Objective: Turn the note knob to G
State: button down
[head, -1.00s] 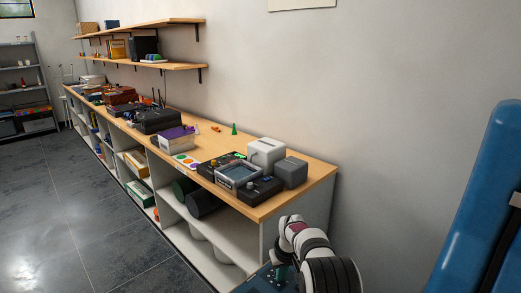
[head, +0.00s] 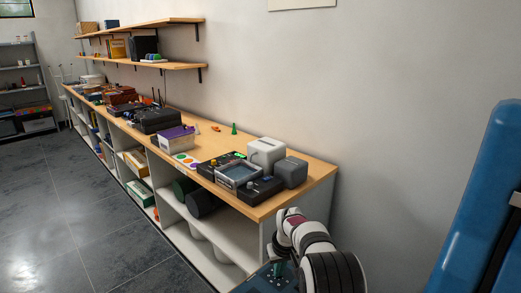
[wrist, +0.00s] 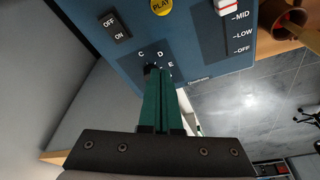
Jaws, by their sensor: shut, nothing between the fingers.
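The blue instrument panel (wrist: 210,50) fills the upper part of the wrist view, and part of it shows at the bottom of the head view (head: 253,283). The note knob (wrist: 149,70) is dark and mostly hidden behind my green fingertips. The letters C, D and E (wrist: 159,55) show around it; G and the knob's pointer cannot be made out. My gripper (wrist: 161,72) is shut, its fingers together over the knob area. Whether they touch the knob is not clear. It also shows from the side in the head view (head: 278,268).
The panel also carries an OFF/ON switch (wrist: 116,26), a yellow PLAY button (wrist: 161,6) and a slider (wrist: 227,6) marked MID, LOW and OFF. A brown cup (wrist: 283,17) is at the upper right. A long wooden bench (head: 318,176) with several instruments stands along the wall.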

notch_tip(320, 180, up, 3)
jog(key=shift+r, duration=0.2)
jog(key=f, duration=0.2)
jog(key=d+f, duration=0.1)
jog(key=f, duration=0.3)
jog(key=shift+w+d, duration=0.25)
jog(key=shift+d, duration=0.15)
